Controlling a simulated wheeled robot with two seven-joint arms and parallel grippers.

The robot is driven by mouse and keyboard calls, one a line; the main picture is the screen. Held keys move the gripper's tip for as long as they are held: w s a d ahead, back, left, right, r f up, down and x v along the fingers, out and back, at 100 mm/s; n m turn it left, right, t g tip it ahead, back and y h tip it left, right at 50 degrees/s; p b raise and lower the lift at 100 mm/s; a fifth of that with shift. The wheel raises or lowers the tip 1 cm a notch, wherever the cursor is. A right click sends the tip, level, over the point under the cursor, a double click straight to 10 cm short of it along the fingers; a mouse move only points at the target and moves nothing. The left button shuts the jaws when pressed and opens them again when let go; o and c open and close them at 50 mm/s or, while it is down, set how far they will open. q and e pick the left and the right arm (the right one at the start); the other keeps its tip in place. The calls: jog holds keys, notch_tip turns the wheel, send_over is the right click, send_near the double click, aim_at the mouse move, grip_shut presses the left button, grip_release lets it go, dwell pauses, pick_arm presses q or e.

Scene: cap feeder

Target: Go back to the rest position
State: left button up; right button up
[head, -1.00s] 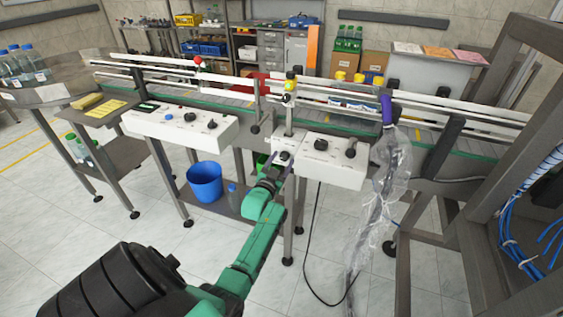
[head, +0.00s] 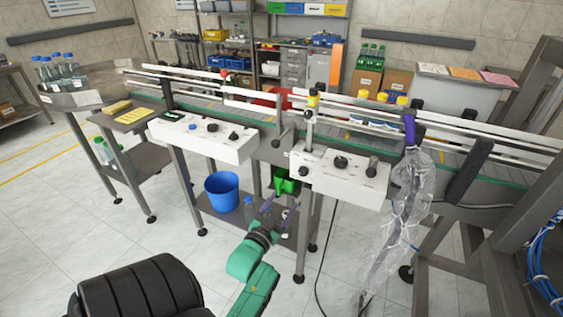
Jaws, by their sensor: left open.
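My left gripper (head: 278,208), at the end of my green arm, is open with dark fingers apart and nothing seen between them. It is in front of the conveyor stand, below the right white control box (head: 340,176) in the head view. It appears apart from the box. A green object (head: 286,183) shows just beyond the fingertips. My right gripper is not in view.
The conveyor (head: 460,185) runs across the scene, with a left control box (head: 204,138). A blue bucket (head: 222,192) stands on the lower shelf. Clear plastic wrap (head: 408,205) hangs at the right, near a dark cable. Open tiled floor (head: 130,245) lies at left.

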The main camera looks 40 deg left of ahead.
pick_arm(q)
jog(key=shift+s, duration=0.2)
dwell(0.4)
jog(key=s+d+f+m+g+h, duration=0.1)
jog(key=s+d+f+g+h, duration=0.2)
jog(key=f, duration=0.8)
jog(key=s+d+f+g+h, duration=0.1)
jog(key=s+d+f+g, duration=0.2)
jog(key=d+f, duration=0.5)
jog(key=s+d+f+m+g+h, duration=0.1)
jog(key=s+d+f+g, duration=0.15)
jog(key=f, duration=1.05)
jog(key=s+f+g, duration=0.3)
jog(key=s+f, duration=0.3)
jog(key=s, duration=0.6)
jog(key=s+f+g, duration=0.4)
jog(key=s+f, duration=0.2)
jog(key=s, duration=0.6)
jog(key=shift+a+m+h, duration=0.15)
jog(key=shift+m+h, duration=0.25)
jog(key=shift+g, duration=0.25)
